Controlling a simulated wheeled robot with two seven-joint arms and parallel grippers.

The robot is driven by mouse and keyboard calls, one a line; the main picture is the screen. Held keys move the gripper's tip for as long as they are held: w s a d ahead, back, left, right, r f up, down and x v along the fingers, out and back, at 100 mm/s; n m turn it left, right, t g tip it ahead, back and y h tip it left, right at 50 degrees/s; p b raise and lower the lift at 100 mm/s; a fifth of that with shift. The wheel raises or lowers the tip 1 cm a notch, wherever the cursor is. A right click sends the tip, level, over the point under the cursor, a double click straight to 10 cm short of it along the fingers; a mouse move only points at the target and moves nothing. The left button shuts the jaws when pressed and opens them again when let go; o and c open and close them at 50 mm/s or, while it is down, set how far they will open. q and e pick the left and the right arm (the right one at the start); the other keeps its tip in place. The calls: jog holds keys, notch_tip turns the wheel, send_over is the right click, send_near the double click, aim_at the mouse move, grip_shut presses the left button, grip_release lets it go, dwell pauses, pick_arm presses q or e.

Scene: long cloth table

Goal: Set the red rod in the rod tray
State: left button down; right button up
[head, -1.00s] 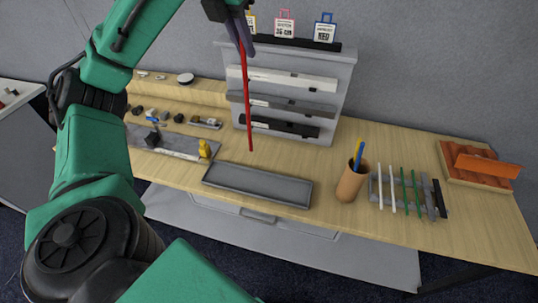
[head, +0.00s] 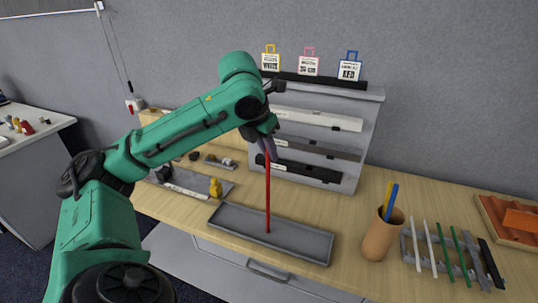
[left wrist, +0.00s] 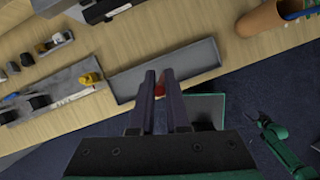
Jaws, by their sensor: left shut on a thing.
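My left gripper (head: 268,148) is shut on the upper end of the red rod (head: 267,195), which hangs nearly upright. The rod's lower end shows in front of the floor of the long grey rod tray (head: 303,243); I cannot tell whether it touches. The tray holds nothing else that I can see. In the left wrist view, my left gripper (left wrist: 164,85) points down near the tray (left wrist: 195,62). Only a small red bit of the rod (left wrist: 160,90) shows between its fingers there.
A tan cup (head: 381,237) with blue and yellow sticks stands right of the tray, beside a grey rack (head: 437,266) with white and green rods. A yellow piece (head: 215,188) is to the left. A grey shelf unit (head: 368,125) rises behind.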

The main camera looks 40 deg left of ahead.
pick_arm(q)
jog(key=c, duration=1.3)
grip_release()
jog(key=shift+w+f, duration=0.1)
jog(key=shift+f, duration=0.05)
jog(key=o, duration=0.4)
pick_arm(e)
jog(key=shift+s+f, duration=0.1)
jog(key=shift+s, duration=0.75)
pick_arm(q)
jog(key=p+v, duration=0.3)
jog(key=v, duration=0.9)
pick_arm(e)
notch_tip(320, 180, up, 3)
jog(key=shift+w+r, duration=0.1)
